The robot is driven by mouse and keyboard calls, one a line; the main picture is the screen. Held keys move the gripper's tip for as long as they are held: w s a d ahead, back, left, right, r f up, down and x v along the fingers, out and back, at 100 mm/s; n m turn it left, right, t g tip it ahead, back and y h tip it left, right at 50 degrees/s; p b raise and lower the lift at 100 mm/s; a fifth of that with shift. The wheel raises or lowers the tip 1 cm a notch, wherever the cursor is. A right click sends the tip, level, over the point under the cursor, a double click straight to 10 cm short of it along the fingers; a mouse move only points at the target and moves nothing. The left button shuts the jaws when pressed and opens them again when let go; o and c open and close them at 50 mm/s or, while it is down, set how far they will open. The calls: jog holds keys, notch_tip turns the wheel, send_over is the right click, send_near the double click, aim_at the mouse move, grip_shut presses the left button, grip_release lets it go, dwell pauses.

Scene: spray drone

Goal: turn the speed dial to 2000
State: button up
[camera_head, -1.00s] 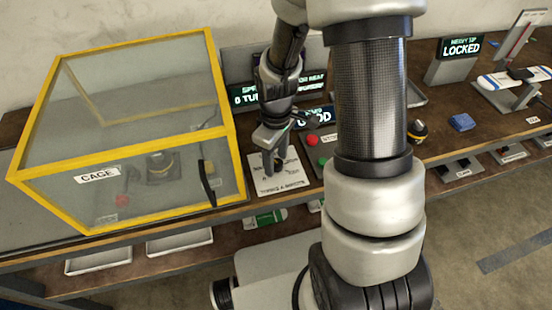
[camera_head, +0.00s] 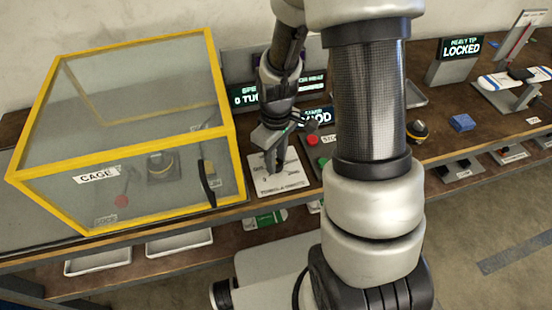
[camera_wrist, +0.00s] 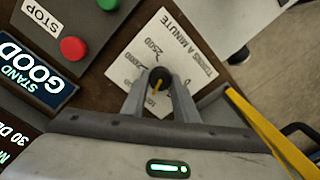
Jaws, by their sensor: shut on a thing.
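The speed dial is a small dark round knob (camera_wrist: 158,78) with a yellow pointer mark. It stands on a white plate (camera_wrist: 178,45) lettered "TURNS A MINUTE", with numbers around the knob that look like 2000 and 2500. My gripper (camera_wrist: 158,80) is shut on the knob, one finger on each side of it. The finger and the knob hide part of the scale, and I cannot read exactly where the pointer stands. In the head view my gripper (camera_head: 273,172) reaches down onto the white plate (camera_head: 285,185), and the knob is hidden.
A yellow-framed clear cage (camera_head: 130,153) stands close on the left. A panel with a red button (camera_head: 312,139) and a green button sits just right of the plate. A lit display (camera_head: 318,117) is behind it. A blue block (camera_head: 462,122) lies farther right.

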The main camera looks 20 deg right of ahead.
aim_at(277, 163)
jog(key=m, duration=0.5)
jog(key=shift+b, duration=0.35)
jog(key=m, duration=0.4)
jog(key=shift+m, duration=0.3)
jog(key=m+p, duration=0.1)
jog(key=m, duration=0.3)
jog(key=shift+d+r+m, duration=0.1)
jog(key=shift+m, duration=0.2)
jog(key=shift+m+p, duration=0.9)
jog(key=shift+m, duration=1.3)
jog(key=o, duration=1.1)
jog(key=shift+c, duration=0.2)
notch_tip(277, 163, up, 17)
jog(key=p, duration=0.3)
jog(key=shift+r, duration=0.15)
